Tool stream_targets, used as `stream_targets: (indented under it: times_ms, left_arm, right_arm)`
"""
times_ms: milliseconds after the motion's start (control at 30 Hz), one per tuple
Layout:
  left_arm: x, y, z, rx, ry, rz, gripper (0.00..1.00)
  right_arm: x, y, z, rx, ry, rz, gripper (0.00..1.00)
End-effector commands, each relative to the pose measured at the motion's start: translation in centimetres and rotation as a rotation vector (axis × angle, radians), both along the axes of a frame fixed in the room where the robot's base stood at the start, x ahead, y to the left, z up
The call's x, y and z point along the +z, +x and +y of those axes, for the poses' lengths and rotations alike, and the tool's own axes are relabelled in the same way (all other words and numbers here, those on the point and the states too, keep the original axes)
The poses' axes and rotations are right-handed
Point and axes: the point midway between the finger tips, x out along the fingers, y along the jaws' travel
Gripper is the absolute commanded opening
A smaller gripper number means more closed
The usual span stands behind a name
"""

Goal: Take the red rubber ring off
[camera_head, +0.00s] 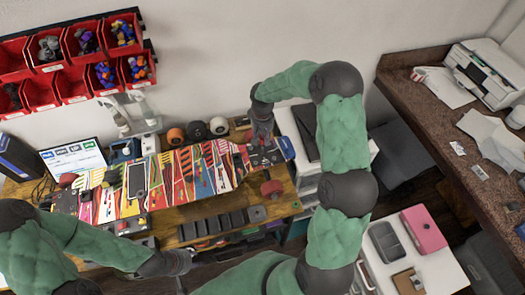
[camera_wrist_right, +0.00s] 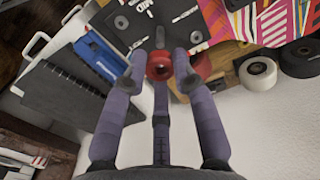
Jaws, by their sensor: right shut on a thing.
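The red rubber ring (camera_wrist_right: 158,58) shows between the fingertips of my right gripper (camera_wrist_right: 160,75) in the right wrist view, at the edge of a dark board (camera_wrist_right: 118,28). The fingers are closed in around it. I cannot tell whether the ring still touches the board. In the head view my right gripper (camera_head: 262,135) points down over the dark board at the right end of the workbench, and the ring is not clear there. My left gripper (camera_head: 178,263) is low in the head view, in front of the bench; its fingers cannot be made out.
A blue item (camera_wrist_right: 97,58) and a dark flat case (camera_wrist_right: 58,92) lie beside the board. Red bins (camera_head: 73,88) hang on the wall. A pink box (camera_head: 424,230) sits at right.

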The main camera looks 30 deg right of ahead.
Motion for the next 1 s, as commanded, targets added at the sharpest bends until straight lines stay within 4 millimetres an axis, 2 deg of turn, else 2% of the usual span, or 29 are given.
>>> stream_targets:
  times_ms: [633, 1000]
  left_arm:
    - [2.6, 0.0, 0.0, 0.0, 0.0, 0.0, 0.4]
    - [2.6, 0.0, 0.0, 0.0, 0.0, 0.0, 0.4]
  right_arm:
    - [4.6, 0.0, 0.0, -0.001, 0.0, -0.001, 0.04]
    - [4.8, 0.0, 0.0, 0.0, 0.0, -0.001, 0.04]
